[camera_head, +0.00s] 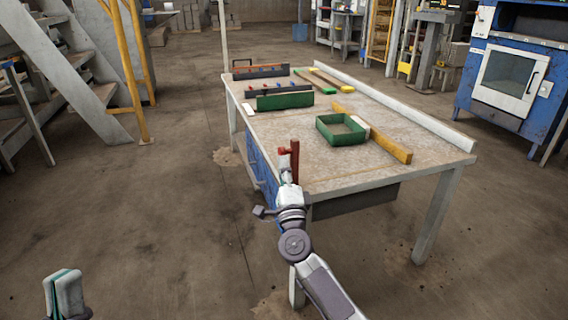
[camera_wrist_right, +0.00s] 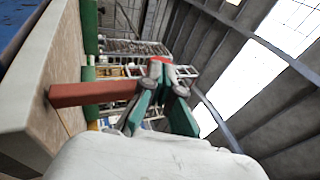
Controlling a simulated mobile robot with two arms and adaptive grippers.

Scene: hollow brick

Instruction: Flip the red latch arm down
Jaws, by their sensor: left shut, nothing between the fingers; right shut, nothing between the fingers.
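The red latch arm (camera_head: 295,164) stands upright at the near left corner of the table. In the right wrist view the red bar (camera_wrist_right: 95,93) juts out from the tabletop towards my fingers. My right gripper (camera_head: 284,160) is shut and empty, close against the left side of the latch. In its wrist view the green fingers (camera_wrist_right: 160,85) are beside the bar's free end, with a red piece at their tips. I cannot tell whether they touch the bar. My left gripper (camera_head: 64,285) is shut and empty, low at the left, far from the table.
The table (camera_head: 330,178) also holds a green open box (camera_head: 341,142), a yellow bar (camera_head: 372,134), a green block (camera_head: 285,101) and a rack of tools (camera_head: 262,72). A pale rail (camera_head: 395,105) runs along its right edge. The floor left of the table is clear.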

